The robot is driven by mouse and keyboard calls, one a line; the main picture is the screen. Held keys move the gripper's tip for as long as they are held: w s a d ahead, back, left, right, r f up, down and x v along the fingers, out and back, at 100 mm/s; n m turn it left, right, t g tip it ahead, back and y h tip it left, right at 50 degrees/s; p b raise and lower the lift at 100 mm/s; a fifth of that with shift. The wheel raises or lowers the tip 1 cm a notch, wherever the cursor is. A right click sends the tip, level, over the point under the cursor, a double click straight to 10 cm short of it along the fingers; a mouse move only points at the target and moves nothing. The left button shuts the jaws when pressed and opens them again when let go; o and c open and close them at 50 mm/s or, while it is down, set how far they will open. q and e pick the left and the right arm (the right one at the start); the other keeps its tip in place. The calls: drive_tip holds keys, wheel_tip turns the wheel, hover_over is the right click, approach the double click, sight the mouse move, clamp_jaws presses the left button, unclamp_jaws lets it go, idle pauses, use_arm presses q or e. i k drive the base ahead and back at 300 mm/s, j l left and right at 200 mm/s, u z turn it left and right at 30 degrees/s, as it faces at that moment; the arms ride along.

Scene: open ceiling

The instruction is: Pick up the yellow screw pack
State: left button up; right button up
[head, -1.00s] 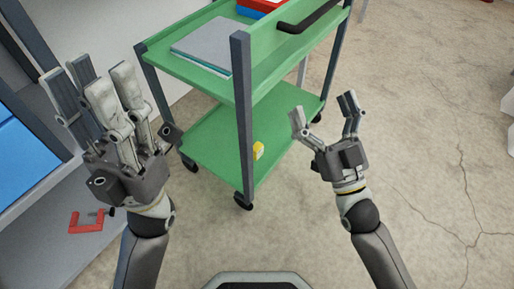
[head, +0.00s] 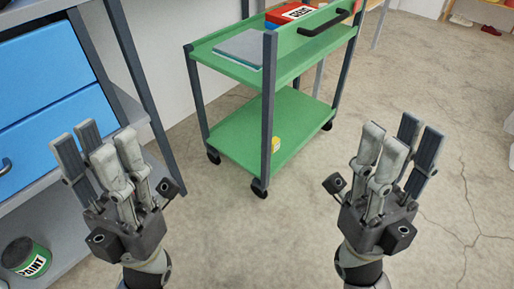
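The yellow screw pack (head: 276,144) is a small yellow and white item on the lower shelf of the green cart (head: 236,134). It sits near the shelf's front edge, just right of a dark upright post that may hide part of it. My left gripper (head: 95,142) is raised at the left of the head view, open and empty, apart from the cart. My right gripper (head: 401,138) is raised at the right, also open and empty. Neither gripper touches the pack.
The cart's top shelf carries a grey flat case (head: 240,47) and a red box (head: 292,13). A dark handle (head: 324,24) sticks out there. Blue drawers (head: 50,120) and a green paint can (head: 26,257) stand at left. The floor before the cart is clear.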

sight(275, 142)
drive_tip(key=u, duration=1.8)
drive_tip(key=l+u, duration=0.1)
drive_tip(key=l, duration=0.35)
drive_tip(key=k+l+u, duration=0.1)
drive_tip(key=l, duration=0.75)
drive_tip(key=k+l+u, duration=0.15)
drive_tip(key=l, duration=0.25)
drive_tip(key=k+l+u, duration=0.1)
drive_tip(key=l, duration=0.3)
drive_tip(key=k+l, duration=0.1)
drive_tip(key=l, duration=0.35)
drive_tip(key=k+l, duration=0.1)
drive_tip(key=l, duration=0.3)
drive_tip(key=k+l, duration=0.1)
drive_tip(key=l, duration=0.35)
drive_tip(key=k+l, duration=0.1)
drive_tip(key=l, duration=0.35)
drive_tip(key=k+l, duration=0.1)
drive_tip(key=l, duration=0.3)
drive_tip(key=k+l, duration=0.1)
drive_tip(key=l, duration=0.35)
drive_tip(key=k+l, duration=0.1)
drive_tip(key=l, duration=0.35)
